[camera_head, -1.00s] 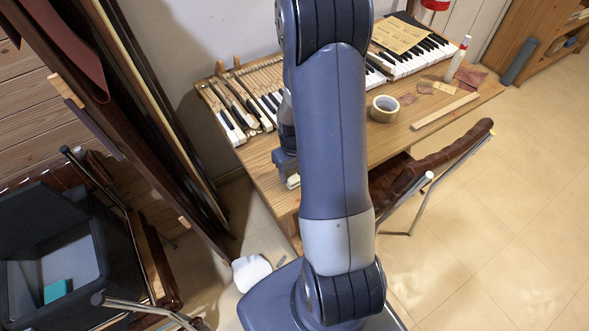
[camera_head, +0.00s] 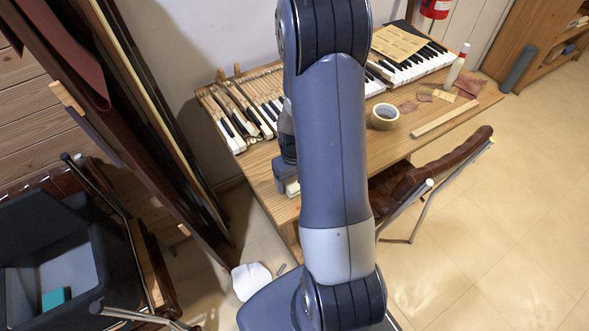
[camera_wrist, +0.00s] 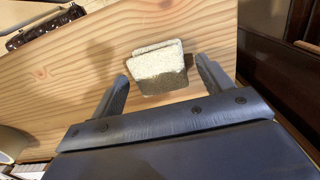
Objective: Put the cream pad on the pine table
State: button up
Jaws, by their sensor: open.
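The cream pad (camera_wrist: 158,62) lies on the bare wood of the pine table (camera_wrist: 85,70) in the wrist view; its near half is in shadow. My gripper (camera_wrist: 161,72) is open, with one finger on each side of the pad and a visible gap to it on both sides. In the head view the gripper (camera_head: 286,176) is at the table's near left edge, partly hidden by my arm. A small pale part of the pad (camera_head: 292,188) shows beside it. The pine table (camera_head: 400,140) runs back to the right.
Piano keys (camera_head: 415,64) line the table's back. A brown chair (camera_head: 415,180) is against the front. A dark bin (camera_head: 55,265) is at lower left.

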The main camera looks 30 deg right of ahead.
aim_at(294, 182)
notch_tip(294, 182, up, 12)
dwell(0.5)
dwell(0.4)
